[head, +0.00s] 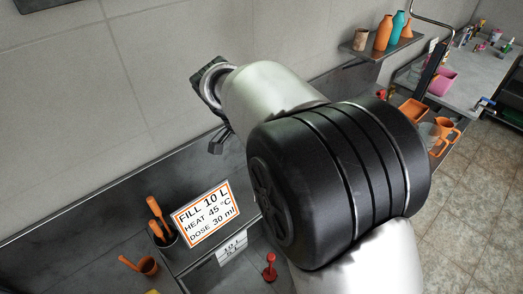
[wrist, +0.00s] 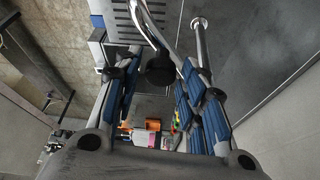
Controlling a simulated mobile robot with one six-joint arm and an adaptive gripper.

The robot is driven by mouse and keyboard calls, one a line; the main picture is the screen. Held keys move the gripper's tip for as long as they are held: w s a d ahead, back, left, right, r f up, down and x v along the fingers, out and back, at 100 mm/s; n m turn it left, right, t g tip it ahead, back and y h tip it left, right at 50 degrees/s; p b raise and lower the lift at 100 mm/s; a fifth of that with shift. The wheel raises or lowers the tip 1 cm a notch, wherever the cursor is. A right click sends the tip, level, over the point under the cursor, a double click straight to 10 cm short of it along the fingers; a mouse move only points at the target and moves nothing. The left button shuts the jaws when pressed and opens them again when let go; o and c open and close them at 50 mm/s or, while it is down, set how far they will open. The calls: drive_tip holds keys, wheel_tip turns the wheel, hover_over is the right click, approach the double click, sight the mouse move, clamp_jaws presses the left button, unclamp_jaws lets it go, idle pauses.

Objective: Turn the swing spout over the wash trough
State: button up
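In the wrist view my gripper (wrist: 160,62) is open, its blue-padded fingers spread to left and right. A black round knob (wrist: 160,70) shows in the gap near the fingertips; I cannot tell whether it touches them. A bent chrome tube (wrist: 153,25) curves close by the knob and looks like the swing spout. A straight metal pipe with a round end (wrist: 199,27) stands to its right. I cannot pick out the wash trough for certain.
A sign (head: 203,213) reads fill, heat and dose. Left of it are a dark cup with orange-handled tools (head: 163,235) and an orange scoop (head: 148,265). A red knob (head: 269,268) stands below. Bottles (head: 385,33) sit on a wall shelf; a cluttered counter (head: 465,75) is at right.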

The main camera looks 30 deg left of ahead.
drive_tip(key=shift+o, duration=0.6)
drive_tip(key=shift+r, duration=0.15)
drive_tip(key=shift+s+a+r, duration=0.1)
drive_tip(key=shift+r, duration=0.25)
drive_tip(key=v, duration=1.1)
drive_tip(key=shift+s, duration=0.1)
